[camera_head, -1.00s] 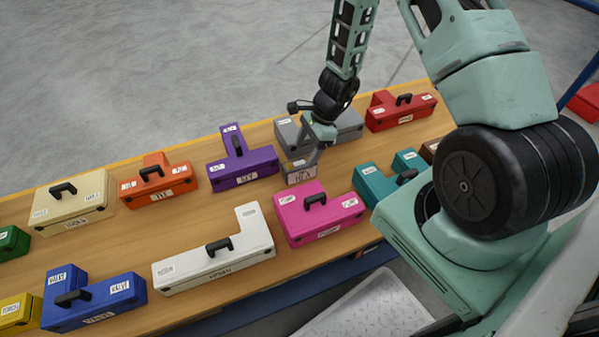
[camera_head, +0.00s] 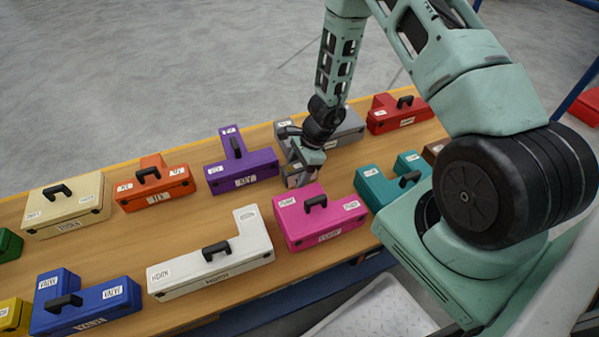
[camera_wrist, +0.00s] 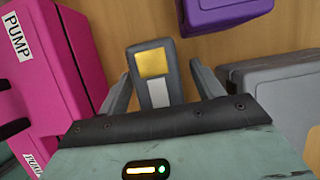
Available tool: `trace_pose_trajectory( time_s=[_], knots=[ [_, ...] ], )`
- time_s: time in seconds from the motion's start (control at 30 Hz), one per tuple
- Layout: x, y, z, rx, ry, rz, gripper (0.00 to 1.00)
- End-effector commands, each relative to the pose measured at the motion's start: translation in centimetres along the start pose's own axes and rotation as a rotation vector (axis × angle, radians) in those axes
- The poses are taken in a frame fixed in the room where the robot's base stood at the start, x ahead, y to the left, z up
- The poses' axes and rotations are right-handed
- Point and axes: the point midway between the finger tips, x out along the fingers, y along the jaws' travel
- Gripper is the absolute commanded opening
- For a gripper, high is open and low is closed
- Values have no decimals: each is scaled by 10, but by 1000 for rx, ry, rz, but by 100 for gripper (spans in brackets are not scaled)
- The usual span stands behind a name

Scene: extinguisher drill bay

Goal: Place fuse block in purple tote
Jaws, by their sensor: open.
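The fuse block (camera_wrist: 155,97) is a small dark grey block with a yellow square and a white strip on top, standing on the wooden bench. My gripper (camera_wrist: 160,76) is open, with one finger on each side of the block; whether the fingers touch it I cannot tell. In the head view my gripper (camera_head: 300,176) is low at the bench and hides most of the block. The purple tote (camera_head: 240,165) is a T-shaped case with a black handle, just left of my gripper. Its edge also shows at the top of the wrist view (camera_wrist: 228,14).
A pink case (camera_head: 318,218) labelled PUMP stands close in front of my gripper, and a grey case (camera_head: 346,128) close behind. Orange (camera_head: 153,187), white (camera_head: 212,270), teal (camera_head: 376,187) and red (camera_head: 400,113) cases stand around. Bare bench lies between the rows.

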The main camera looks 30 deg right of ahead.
Motion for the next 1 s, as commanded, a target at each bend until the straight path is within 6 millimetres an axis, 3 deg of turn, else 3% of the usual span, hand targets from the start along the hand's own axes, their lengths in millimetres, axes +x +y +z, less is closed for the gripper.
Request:
trace_pose_trajectory(
  time_s=[0.87,1.0],
  knots=[
    [4,0,-2,0,0,0,66],
    [4,0,-2,0,0,0,27]
  ],
)
